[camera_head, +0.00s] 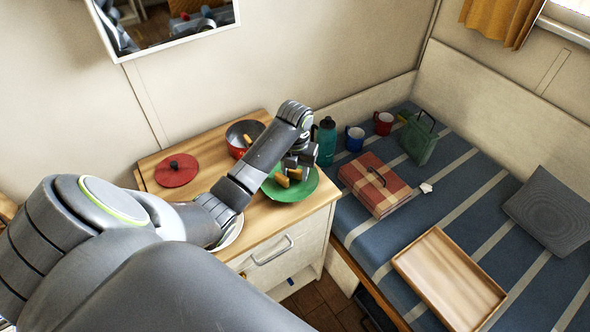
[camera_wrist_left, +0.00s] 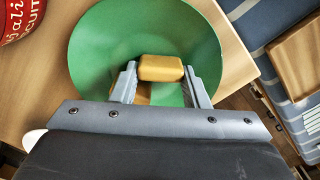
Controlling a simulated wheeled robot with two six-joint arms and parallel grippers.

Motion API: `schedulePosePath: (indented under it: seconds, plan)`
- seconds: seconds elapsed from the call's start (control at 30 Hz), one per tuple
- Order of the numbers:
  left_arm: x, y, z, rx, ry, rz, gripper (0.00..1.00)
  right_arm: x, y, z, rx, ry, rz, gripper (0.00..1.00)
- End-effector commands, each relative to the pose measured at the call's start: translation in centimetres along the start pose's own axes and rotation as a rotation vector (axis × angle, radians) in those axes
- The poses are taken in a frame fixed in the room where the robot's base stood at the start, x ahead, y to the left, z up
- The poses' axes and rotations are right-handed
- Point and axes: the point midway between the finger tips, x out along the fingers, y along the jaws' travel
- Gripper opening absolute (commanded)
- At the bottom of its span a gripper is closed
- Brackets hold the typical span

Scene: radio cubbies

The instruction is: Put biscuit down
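The green plate (camera_head: 291,191) lies on the cabinet top near its right front corner. My left gripper (camera_head: 298,165) points down over it. In the left wrist view, my left gripper (camera_wrist_left: 161,72) has its two fingers at either end of a golden biscuit (camera_wrist_left: 161,67) and looks shut on it, low over the green plate (camera_wrist_left: 95,45). That biscuit (camera_head: 295,174) also shows just under the fingers in the head view. Another biscuit (camera_head: 281,180) lies beside it on the plate, partly seen. Whether the held biscuit touches the plate is hard to tell. My right gripper is not in view.
A white plate is partly hidden by my arm.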

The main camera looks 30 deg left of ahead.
Motion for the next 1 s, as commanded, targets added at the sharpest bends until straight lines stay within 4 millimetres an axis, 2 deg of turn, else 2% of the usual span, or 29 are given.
schedulePosePath:
  seconds: [0.03,0.17,0.47,0.57,0.77,0.8,1.0]
  plan:
    - [0.0,0.0,0.0,0.0,0.0,0.0,0.47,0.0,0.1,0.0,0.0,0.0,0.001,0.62]
    - [0.0,0.0,0.0,0.0,0.0,0.0,0.63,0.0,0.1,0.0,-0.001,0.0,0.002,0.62]
    - [-0.4,0.0,0.0,0.001,0.0,0.0,0.63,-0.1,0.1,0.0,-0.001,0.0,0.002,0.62]
    - [-1.4,0.0,0.1,0.001,-0.003,-0.001,0.63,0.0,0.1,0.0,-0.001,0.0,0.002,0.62]
    - [-5.8,0.0,0.1,0.002,-0.006,0.0,0.63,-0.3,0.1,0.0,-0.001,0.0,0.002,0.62]
    - [-6.6,0.0,0.0,0.001,0.0,0.0,0.63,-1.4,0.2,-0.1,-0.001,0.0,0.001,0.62]
    - [-9.0,0.0,0.0,0.0,0.001,0.0,0.63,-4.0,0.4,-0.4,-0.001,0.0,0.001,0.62]
